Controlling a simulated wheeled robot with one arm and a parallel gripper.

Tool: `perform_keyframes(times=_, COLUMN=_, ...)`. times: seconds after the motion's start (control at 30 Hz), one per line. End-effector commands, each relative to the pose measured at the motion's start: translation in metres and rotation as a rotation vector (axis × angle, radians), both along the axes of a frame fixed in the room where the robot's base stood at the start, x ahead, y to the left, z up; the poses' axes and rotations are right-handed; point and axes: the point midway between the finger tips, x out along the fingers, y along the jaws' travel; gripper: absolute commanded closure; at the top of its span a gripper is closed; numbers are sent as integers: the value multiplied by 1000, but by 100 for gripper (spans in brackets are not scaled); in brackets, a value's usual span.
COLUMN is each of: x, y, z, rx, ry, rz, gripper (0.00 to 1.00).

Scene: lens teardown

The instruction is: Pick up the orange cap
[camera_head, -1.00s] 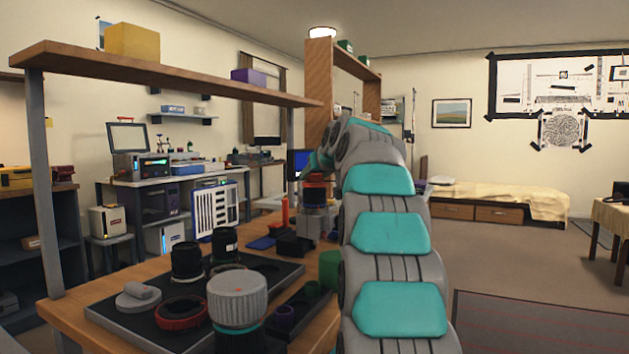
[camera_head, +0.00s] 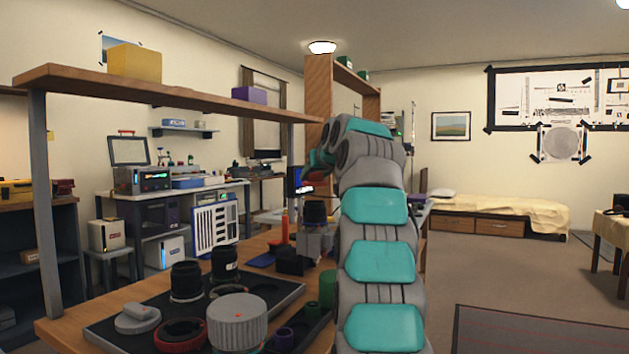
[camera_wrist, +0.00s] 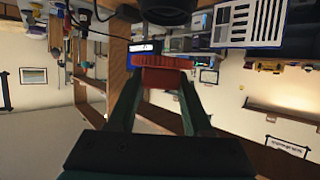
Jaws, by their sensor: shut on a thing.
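The orange cap (camera_wrist: 162,74) is between the two fingers of my gripper (camera_wrist: 160,84) in the wrist view. The fingers are shut on its sides and hold it in the air. In the head view my gripper (camera_head: 310,176) is at the end of my arm, above a dark lens (camera_head: 315,213) standing in a grey holder on the bench. The cap is small and hard to make out there. A gap shows between the gripper and the lens top. A dark round part (camera_wrist: 170,10) shows at the top of the wrist view, apart from the cap.
A dark tray (camera_head: 125,318) on the wooden bench holds lens parts, a large grey ribbed cylinder (camera_head: 237,320) and a red ring (camera_head: 181,336). An orange upright tool (camera_head: 285,229) stands near the holder. A wooden shelf (camera_head: 180,92) runs above the bench.

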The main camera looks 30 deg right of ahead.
Motion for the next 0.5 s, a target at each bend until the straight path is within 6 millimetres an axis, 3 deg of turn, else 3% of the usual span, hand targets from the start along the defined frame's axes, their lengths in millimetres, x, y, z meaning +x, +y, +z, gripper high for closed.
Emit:
perform_keyframes(times=0.07, x=0, y=0, z=15, rx=-3, ry=-7, rz=-1, gripper=100)
perform_keyframes(times=0.5, x=0, y=0, z=41, rx=-1, ry=-3, rz=0, gripper=100)
